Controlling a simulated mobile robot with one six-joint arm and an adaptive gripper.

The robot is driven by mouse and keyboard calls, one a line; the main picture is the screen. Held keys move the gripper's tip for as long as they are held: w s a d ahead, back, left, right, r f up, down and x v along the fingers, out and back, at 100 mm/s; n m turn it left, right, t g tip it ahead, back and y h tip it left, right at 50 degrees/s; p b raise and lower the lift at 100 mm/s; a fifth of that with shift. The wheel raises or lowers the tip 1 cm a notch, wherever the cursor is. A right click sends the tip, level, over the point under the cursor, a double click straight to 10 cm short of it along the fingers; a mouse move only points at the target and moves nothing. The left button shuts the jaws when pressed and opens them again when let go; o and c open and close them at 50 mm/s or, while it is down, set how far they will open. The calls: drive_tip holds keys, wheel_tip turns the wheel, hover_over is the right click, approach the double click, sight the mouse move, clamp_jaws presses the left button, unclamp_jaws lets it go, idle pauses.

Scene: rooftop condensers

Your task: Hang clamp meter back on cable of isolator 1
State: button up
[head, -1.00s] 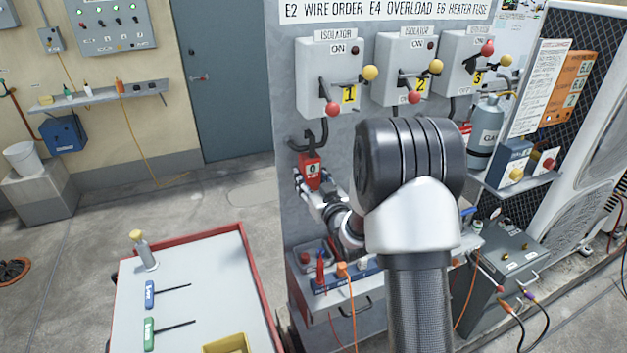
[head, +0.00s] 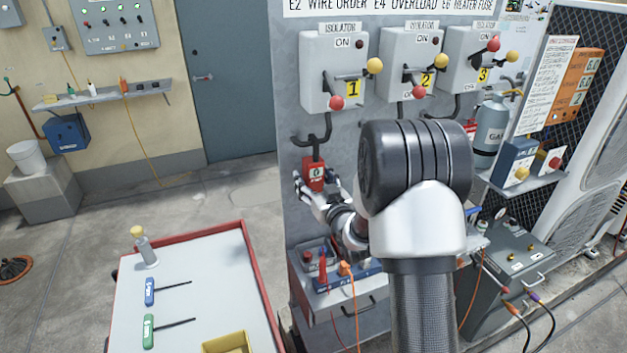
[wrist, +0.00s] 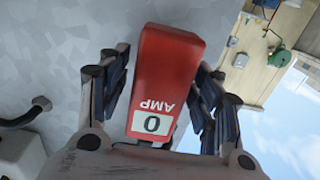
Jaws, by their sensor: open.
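The red clamp meter (head: 314,174) is upright just under the black cable (head: 325,130) of isolator 1 (head: 334,72). Its dark top meets the cable's low bend; I cannot tell whether its jaws are around the cable. In the wrist view the meter (wrist: 165,75) shows its red body, "AMP" and a "0" display. My gripper (wrist: 162,68) is open, with a finger on each side of the meter and small gaps visible beside it. In the head view my gripper (head: 309,187) is at the meter's lower part, partly hidden by my arm.
Isolator 2 (head: 408,65) and isolator 3 (head: 470,62) are to the right on the same grey panel.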

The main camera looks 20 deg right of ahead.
idle(0.3)
drive_tip(key=s+a+r+g, duration=0.1)
drive_tip(key=s+a+g, duration=0.3)
drive_tip(key=s, duration=1)
drive_tip(key=s+a+r+g, duration=0.2)
drive_tip(key=s+a+g, duration=0.2)
drive_tip(key=s, duration=1)
drive_tip(key=s+a+r+g, duration=0.2)
drive_tip(key=s+a+g, duration=0.3)
drive_tip(key=s, duration=0.9)
drive_tip(key=shift+s+a+r, duration=0.2)
drive_tip(key=shift+s, duration=0.1)
